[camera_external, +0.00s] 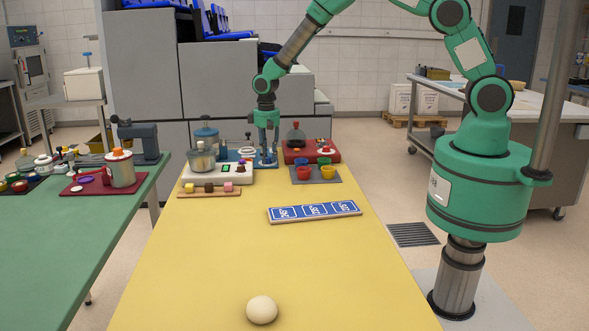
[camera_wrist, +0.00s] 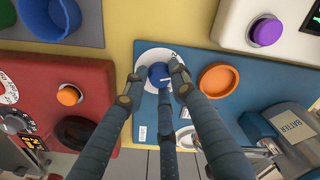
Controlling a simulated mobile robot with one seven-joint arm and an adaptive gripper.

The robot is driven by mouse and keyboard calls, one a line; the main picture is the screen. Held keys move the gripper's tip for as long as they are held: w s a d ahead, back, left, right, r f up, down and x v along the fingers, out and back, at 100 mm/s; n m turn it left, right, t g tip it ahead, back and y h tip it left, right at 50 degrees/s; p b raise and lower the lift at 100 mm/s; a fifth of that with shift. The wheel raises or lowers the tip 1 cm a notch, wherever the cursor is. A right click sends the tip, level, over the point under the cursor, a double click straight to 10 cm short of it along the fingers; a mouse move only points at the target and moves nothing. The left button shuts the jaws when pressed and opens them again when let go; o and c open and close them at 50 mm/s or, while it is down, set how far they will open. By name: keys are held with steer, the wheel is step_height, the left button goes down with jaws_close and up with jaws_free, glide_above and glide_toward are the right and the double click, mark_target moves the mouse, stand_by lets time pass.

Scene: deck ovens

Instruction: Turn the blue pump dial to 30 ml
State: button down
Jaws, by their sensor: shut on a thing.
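The blue pump dial (camera_wrist: 158,73) sits on a round white scale plate (camera_wrist: 146,60) on the blue pump board (camera_wrist: 205,60). A small pale line shows on the knob; the scale's figures are too small or covered to read. My gripper (camera_wrist: 160,78) has its three fingers around the dial, closed on it, and partly hides it and its scale. In the external view my gripper (camera_external: 267,158) points straight down over the blue board (camera_external: 235,155) at the table's far end; the dial is hidden there.
An orange round piece (camera_wrist: 217,80) and a grey container marked BATTER (camera_wrist: 282,133) share the blue board. A red unit (camera_wrist: 45,85) and a white unit with a purple button (camera_wrist: 265,32) stand close on either side. Colored cups (camera_external: 303,172) stand nearby. The yellow table's middle is mostly clear.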

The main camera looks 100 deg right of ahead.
mark_target(268, 158)
steer(key=c, duration=1.4)
jaws_free()
steer(key=shift+r, duration=0.1)
step_height(268, 158, up, 12)
